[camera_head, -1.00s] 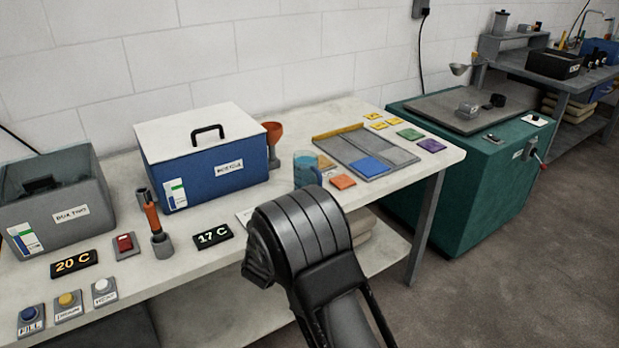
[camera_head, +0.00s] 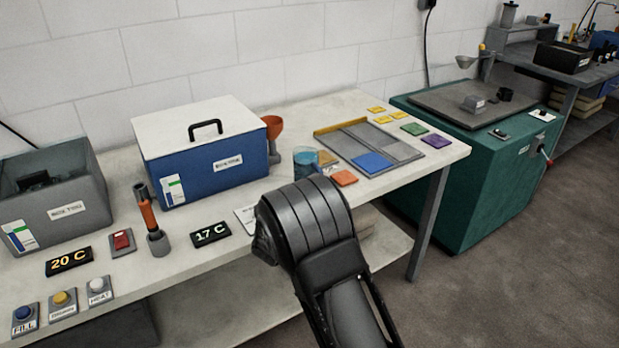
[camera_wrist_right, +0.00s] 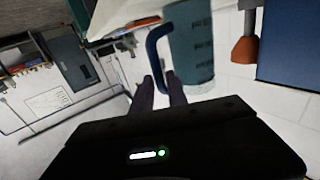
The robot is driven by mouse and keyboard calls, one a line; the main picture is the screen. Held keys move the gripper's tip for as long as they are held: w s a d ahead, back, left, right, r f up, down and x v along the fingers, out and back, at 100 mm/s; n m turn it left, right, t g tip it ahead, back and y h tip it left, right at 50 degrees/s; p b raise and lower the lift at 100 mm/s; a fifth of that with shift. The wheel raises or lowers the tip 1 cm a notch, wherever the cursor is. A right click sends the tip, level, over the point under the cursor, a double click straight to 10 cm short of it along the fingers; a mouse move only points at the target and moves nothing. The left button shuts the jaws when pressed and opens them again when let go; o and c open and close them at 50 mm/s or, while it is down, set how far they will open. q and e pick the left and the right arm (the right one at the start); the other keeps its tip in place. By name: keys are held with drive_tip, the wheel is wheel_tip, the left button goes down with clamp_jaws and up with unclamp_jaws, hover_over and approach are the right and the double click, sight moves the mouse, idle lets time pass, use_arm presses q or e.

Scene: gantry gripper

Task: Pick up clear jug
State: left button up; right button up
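The clear jug (camera_head: 306,162) stands on the bench right of the blue box, with blue-teal showing in it. My right arm hides its lower part in the head view. In the right wrist view the jug (camera_wrist_right: 192,48) shows at the top, with its blue handle (camera_wrist_right: 153,50) on the left. My right gripper (camera_wrist_right: 159,78) has its two fingers apart, with the lower part of the handle in line with the gap. I cannot tell whether they touch it. The right gripper is hidden behind its own arm in the head view. My left gripper is not in view.
The blue box (camera_head: 222,170) with a white lid and an orange funnel (camera_head: 273,127) stand left of the jug. An orange tile (camera_head: 344,178) and a grey tray (camera_head: 408,150) lie to its right. An orange-handled tool (camera_head: 147,214) stands upright further left.

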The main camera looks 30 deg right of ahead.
drive_tip(key=shift+p+x, duration=0.3)
drive_tip(key=shift+x, duration=2.3)
drive_tip(key=shift+f, duration=0.15)
clamp_jaws()
